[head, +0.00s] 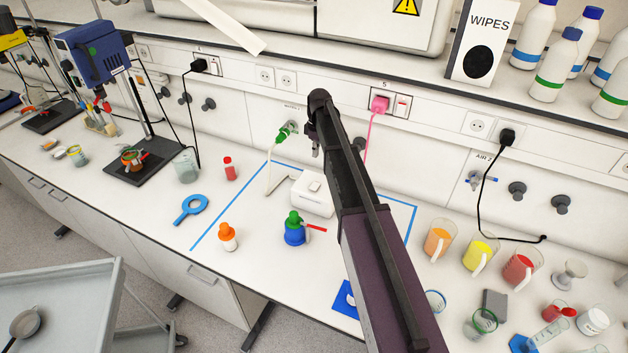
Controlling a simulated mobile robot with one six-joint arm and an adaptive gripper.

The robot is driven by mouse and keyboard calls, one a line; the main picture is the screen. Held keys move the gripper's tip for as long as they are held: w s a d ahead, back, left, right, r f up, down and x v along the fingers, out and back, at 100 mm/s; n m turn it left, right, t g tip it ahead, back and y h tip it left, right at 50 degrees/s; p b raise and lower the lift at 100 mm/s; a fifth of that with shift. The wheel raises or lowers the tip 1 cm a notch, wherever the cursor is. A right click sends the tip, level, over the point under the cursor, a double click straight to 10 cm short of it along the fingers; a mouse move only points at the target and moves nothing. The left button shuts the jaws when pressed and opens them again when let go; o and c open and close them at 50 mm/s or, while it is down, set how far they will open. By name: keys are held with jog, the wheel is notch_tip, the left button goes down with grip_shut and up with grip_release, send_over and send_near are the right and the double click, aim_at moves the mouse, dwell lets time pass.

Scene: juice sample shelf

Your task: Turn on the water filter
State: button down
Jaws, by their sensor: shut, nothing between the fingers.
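A white box-shaped unit (320,202), which looks like the water filter, sits on the bench inside a blue tape outline. A lighter raised piece (315,187) shows on its top; whether it is a switch, and its position, I cannot tell. A green wall tap (283,135) with a pale hose is behind it to the left. My gripper (316,152) is shut and empty, in front of the wall above the unit. My arm hides part of the area right of it.
Juice beakers (439,240) crowd the right. A shelf (300,60) overhangs the wall sockets.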

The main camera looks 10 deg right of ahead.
aim_at(313, 188)
jog(key=shift+w+f, duration=0.1)
jog(key=shift+f, duration=0.05)
dwell(0.4)
jog(key=f+b, duration=0.4)
jog(key=s+f+b, duration=0.1)
jog(key=f+b, duration=0.4)
jog(key=a+f+b, duration=0.1)
jog(key=f+b, duration=0.3)
jog(key=b, duration=0.1)
jog(key=shift+s+f, duration=0.25)
jog(key=shift+s, duration=0.05)
dwell(0.4)
dwell(0.5)
